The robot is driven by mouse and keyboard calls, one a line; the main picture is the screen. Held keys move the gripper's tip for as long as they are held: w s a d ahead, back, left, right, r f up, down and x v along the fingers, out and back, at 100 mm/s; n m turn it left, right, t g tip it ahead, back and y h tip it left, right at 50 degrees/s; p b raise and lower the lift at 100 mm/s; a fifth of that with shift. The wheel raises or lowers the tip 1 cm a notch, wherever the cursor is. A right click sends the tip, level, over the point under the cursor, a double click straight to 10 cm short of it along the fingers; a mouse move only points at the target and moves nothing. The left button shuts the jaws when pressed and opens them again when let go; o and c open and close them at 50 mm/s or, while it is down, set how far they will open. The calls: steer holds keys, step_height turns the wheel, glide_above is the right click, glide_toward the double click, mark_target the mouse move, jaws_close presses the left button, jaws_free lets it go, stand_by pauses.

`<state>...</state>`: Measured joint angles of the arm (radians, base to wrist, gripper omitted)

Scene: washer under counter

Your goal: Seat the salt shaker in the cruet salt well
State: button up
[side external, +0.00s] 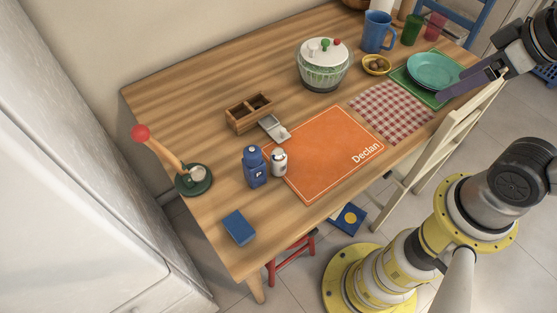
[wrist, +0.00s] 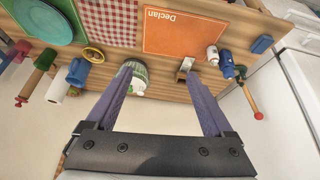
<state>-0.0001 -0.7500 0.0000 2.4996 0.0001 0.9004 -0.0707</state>
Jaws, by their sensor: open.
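A small white shaker with a grey top (side external: 279,162), which looks like the salt shaker, stands upright at the left edge of an orange mat. It also shows in the wrist view (wrist: 212,54). The wooden cruet (side external: 248,114), an open box with two wells, sits behind it; the wells look empty, and I cannot tell which is for salt. In the wrist view my right finger partly hides the cruet. My gripper (side external: 463,80) is open and empty, above the table's right end, far from shaker and cruet. Its two purple fingers are spread in the wrist view (wrist: 157,75).
A blue bottle (side external: 255,167) stands close beside the shaker's left. A grey metal piece (side external: 274,129) lies between cruet and orange mat (side external: 325,155). A salad spinner (side external: 323,65), a blue jug (side external: 377,32) and a teal plate (side external: 433,71) stand farther right. The table's left back is clear.

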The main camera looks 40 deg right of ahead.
steer(key=w+a+r+n, duration=0.2)
steer(key=w+n, duration=0.2)
steer(key=w, duration=0.2)
steer(key=w+a+r+n, duration=0.2)
steer(key=w+n, duration=0.2)
steer(key=w, duration=0.2)
steer(key=n+g, duration=0.6)
steer(key=n, duration=0.2)
glide_above(278, 152)
step_height(278, 152, down, 18)
steer(key=f, duration=0.7)
steer(key=shift+d+f, duration=0.4)
steer(key=shift+a+f, duration=0.15)
steer(key=shift+f, duration=1.25)
steer(key=shift+a+f, duration=0.15)
steer(key=shift+f, duration=1.2)
jaws_close()
